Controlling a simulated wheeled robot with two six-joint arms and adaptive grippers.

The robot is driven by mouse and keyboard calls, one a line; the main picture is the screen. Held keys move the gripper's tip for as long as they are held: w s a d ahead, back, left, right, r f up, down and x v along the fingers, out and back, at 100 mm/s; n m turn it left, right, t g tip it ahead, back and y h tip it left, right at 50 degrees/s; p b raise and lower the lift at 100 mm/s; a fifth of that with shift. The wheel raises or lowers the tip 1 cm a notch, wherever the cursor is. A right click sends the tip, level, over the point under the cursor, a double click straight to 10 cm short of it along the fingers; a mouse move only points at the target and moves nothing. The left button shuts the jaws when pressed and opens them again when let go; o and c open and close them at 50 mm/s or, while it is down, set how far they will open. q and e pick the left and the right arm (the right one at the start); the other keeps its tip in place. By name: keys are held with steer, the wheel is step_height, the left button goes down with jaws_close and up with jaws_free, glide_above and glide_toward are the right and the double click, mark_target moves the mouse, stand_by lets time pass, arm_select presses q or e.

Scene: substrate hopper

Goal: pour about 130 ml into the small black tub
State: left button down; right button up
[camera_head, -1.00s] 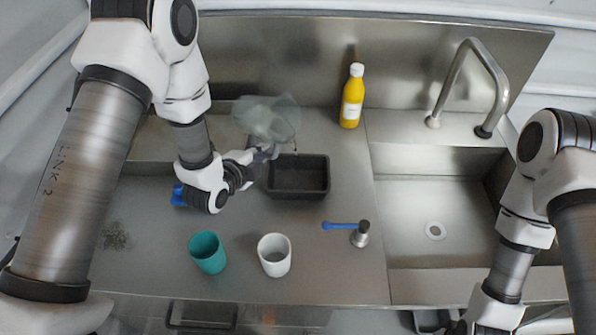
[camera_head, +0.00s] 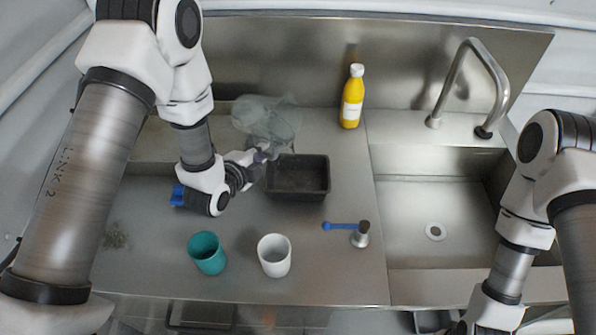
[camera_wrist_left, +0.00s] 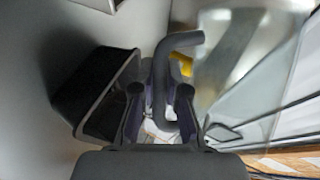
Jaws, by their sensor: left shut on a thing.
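The small black tub (camera_head: 298,196) stands on the steel counter, right of my left gripper (camera_head: 264,154); it also shows at the left of the wrist view (camera_wrist_left: 68,98). My left gripper is shut on the grey handle (camera_wrist_left: 180,72) of a see-through jug (camera_head: 265,118). The jug is held behind the tub's left back corner and looks tilted. Its clear wall fills the right of the wrist view (camera_wrist_left: 250,75). I cannot tell how much is in the jug or the tub. My right gripper is out of view.
A teal cup (camera_head: 207,254) and a white cup (camera_head: 274,256) stand in front. A blue-handled tool (camera_head: 342,226) lies beside a small metal cylinder (camera_head: 361,236). A yellow bottle (camera_head: 352,97) stands behind, right of the jug. A sink (camera_head: 435,205) is at right.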

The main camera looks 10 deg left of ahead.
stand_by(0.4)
arm_select(q)
steer(key=shift+w+a+f+b, duration=0.15)
steer(key=shift+w+a+b, duration=0.2)
steer(key=shift+b, duration=0.35)
steer(key=shift+s+m+t+y, duration=0.1)
steer(key=shift+m+t+y, duration=0.2)
steer(key=shift+m, duration=0.1)
stand_by(0.4)
steer(key=shift+a+r+n+p, duration=0.2)
steer(key=shift+r+n+p, duration=0.1)
steer(key=shift+r+p, duration=0.4)
steer(key=shift+d+f+n+g+h+p, duration=0.25)
steer(key=shift+n+g+h+p, duration=0.25)
steer(key=shift+n+h+p, duration=0.15)
steer(key=shift+s+d+f+n+g+h, duration=0.1)
steer(key=shift+s+d+n+g+h, duration=0.05)
steer(key=shift+d+n+g+h, duration=0.15)
steer(key=shift+s, duration=0.1)
steer(key=shift+s+d+n+h+p, duration=0.15)
steer(key=shift+n+h+p, duration=0.1)
steer(key=shift+n+p, duration=0.15)
steer(key=shift+d, duration=0.3)
